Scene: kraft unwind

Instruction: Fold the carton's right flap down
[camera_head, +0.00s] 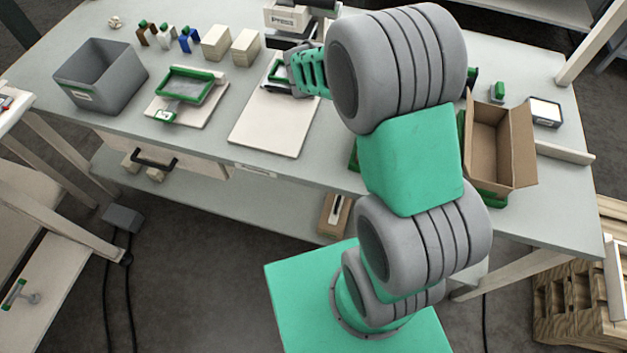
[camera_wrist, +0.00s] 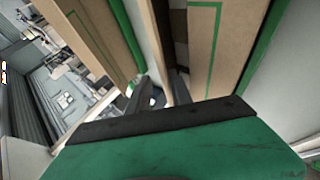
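The open cardboard carton (camera_head: 487,165) stands at the right end of the bench in the head view. Its right flap (camera_head: 524,152) sticks up and leans outward to the right. The inside looks empty as far as I can see; my arm hides part of its left side. My gripper (camera_head: 290,74) is far to the left of the carton, over the pale board by the press. In the wrist view my gripper's two dark fingers (camera_wrist: 165,92) stand a little apart, with no held object discernible. Beige panels with green outlines show beyond them.
The press (camera_head: 290,18) stands behind my gripper. A grey bin (camera_head: 100,85), a green-framed tray (camera_head: 185,87) and pale blocks (camera_head: 230,45) are at the left. A small dark-framed device (camera_head: 545,111) and a pale bar (camera_head: 565,152) lie right of the carton.

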